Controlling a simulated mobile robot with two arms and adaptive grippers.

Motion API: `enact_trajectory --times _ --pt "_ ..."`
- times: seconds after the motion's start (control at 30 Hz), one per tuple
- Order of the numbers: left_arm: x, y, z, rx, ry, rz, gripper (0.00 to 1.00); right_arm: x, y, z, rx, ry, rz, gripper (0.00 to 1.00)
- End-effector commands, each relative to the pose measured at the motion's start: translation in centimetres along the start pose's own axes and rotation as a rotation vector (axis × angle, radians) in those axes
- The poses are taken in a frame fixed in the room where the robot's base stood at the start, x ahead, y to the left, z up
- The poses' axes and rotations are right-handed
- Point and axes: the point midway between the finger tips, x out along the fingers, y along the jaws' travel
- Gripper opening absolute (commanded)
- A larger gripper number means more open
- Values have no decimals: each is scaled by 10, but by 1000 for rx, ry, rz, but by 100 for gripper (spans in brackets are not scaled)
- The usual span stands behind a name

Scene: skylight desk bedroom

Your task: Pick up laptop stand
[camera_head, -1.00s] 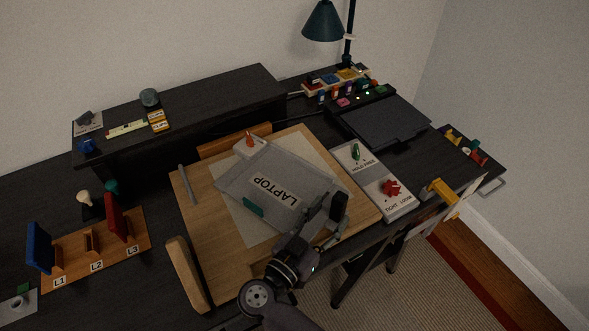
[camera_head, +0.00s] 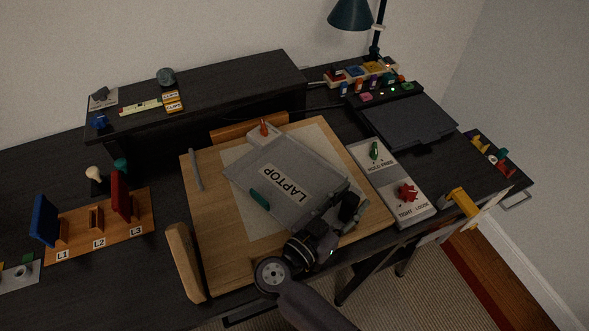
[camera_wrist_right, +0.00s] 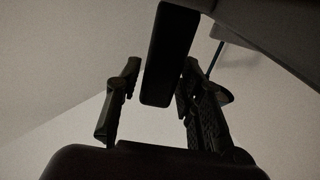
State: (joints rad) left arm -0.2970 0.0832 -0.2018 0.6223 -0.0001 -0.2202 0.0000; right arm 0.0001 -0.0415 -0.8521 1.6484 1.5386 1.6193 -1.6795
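I cannot tell whether the bar belongs to the stand or touches a finger. My left gripper is not in view.
A white panel with a green lever and red knob (camera_head: 406,192) lies right of the board (camera_head: 211,235). A dark closed slab (camera_head: 410,128) is at the back right. A wooden rail (camera_head: 185,262) and a holder marked L1 to L3 (camera_head: 80,252) are left.

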Motion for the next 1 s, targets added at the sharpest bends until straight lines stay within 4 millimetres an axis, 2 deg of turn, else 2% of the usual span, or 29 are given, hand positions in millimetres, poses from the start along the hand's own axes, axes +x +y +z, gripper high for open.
enact_trajectory --times 0.07,0.17,0.27,0.47,0.63,1.0 --pt "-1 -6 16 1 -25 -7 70 0 0 0 -1 0 0 28" --pt "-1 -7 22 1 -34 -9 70 0 0 0 -1 0 0 21" --pt "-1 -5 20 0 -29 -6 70 0 0 0 -1 0 1 14" --pt "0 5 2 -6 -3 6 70 0 0 0 0 1 0 1" --pt "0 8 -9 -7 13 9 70 0 0 0 0 1 0 0" --pt "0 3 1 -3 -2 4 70 0 0 -1 1 1 0 0"
